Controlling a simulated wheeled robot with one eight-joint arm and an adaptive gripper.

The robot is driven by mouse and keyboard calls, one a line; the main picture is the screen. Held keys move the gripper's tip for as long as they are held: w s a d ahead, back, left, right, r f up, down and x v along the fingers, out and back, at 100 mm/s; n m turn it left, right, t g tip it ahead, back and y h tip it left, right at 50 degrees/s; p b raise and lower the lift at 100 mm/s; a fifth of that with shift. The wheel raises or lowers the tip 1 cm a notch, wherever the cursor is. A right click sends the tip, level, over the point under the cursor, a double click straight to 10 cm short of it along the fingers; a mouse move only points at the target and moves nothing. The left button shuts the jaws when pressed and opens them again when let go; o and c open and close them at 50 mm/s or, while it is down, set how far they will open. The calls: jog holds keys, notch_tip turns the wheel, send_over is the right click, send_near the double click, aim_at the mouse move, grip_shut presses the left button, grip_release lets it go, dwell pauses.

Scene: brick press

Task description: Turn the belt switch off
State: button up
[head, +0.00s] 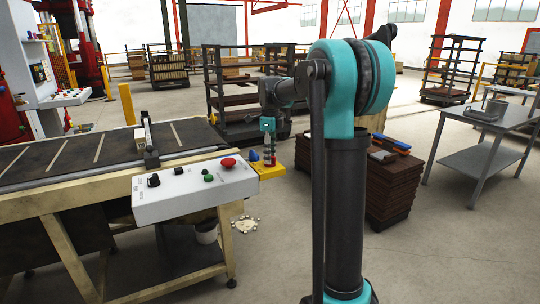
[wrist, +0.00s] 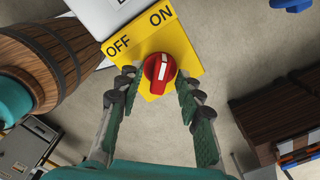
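The belt switch is a red round knob (wrist: 159,68) with a white bar, on a yellow plate (wrist: 186,52) marked OFF and ON. The bar points roughly toward the ON label, with OFF to its left. My gripper (wrist: 158,88) is open, with one finger on each side of the knob and visible gaps between them. In the head view the yellow plate (head: 270,172) sticks out from the right end of the grey control box (head: 190,192). My gripper (head: 268,146) is just above it and partly hides the knob.
The control box carries a red mushroom button (head: 228,162), a green button (head: 208,178) and a black knob (head: 153,180). The conveyor belt (head: 75,155) lies behind it. A brown stack (head: 392,190) stands right, and a grey table (head: 490,125) beyond it.

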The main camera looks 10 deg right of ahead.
grip_shut()
dwell(0.3)
jog(key=shift+n, duration=0.3)
jog(key=n, duration=1.3)
jog(key=shift+n, duration=2.1)
